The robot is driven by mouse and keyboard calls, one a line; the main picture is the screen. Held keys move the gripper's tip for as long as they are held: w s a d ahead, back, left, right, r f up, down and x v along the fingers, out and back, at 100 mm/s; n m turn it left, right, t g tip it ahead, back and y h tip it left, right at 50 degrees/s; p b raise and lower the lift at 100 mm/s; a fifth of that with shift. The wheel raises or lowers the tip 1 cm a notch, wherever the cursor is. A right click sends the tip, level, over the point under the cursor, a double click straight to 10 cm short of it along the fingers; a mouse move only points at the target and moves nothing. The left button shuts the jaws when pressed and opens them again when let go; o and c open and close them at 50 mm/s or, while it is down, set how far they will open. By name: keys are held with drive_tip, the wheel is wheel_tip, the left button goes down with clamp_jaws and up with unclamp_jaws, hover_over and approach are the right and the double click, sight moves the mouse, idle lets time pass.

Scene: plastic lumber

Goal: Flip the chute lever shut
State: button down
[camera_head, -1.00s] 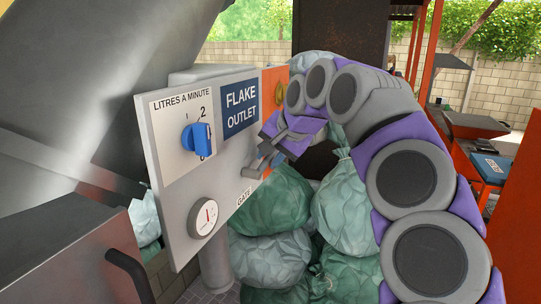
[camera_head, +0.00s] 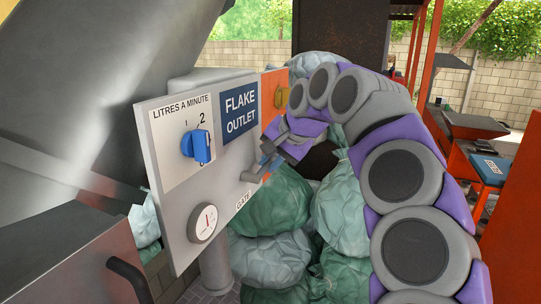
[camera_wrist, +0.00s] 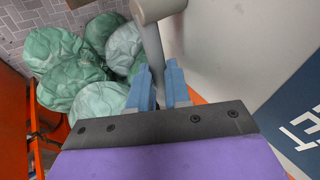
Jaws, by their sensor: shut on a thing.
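The grey chute lever (camera_head: 251,176) sticks out from the lower right part of the grey control panel, above the word GATE. In the wrist view the lever (camera_wrist: 150,38) runs from its round pivot at the top down between my two blue fingers. My gripper (camera_head: 270,158) is shut on the lever's outer part, in front of the panel's right side. The wrist view shows the fingers (camera_wrist: 161,82) on either side of the rod. The lever's gripped end is partly hidden by my fingers in the head view.
Several green bags (camera_head: 345,205) are piled below and behind my gripper. An orange frame (camera_head: 512,230) stands at the right.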

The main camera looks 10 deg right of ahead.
drive_tip(key=shift+w+f+m+g+y+p, duration=0.1)
drive_tip(key=shift+f+m+g+y+p, duration=0.2)
drive_tip(key=shift+f+g+y+p, duration=0.25)
drive_tip(key=c, duration=1.4)
unclamp_jaws()
drive_tip(key=shift+r, duration=0.1)
drive_tip(key=shift+o, duration=0.2)
drive_tip(key=shift+d+r, duration=0.25)
drive_tip(key=shift+r, duration=0.15)
drive_tip(key=p+v, duration=0.6)
drive_tip(key=v, duration=1)
drive_tip(key=shift+r, duration=0.25)
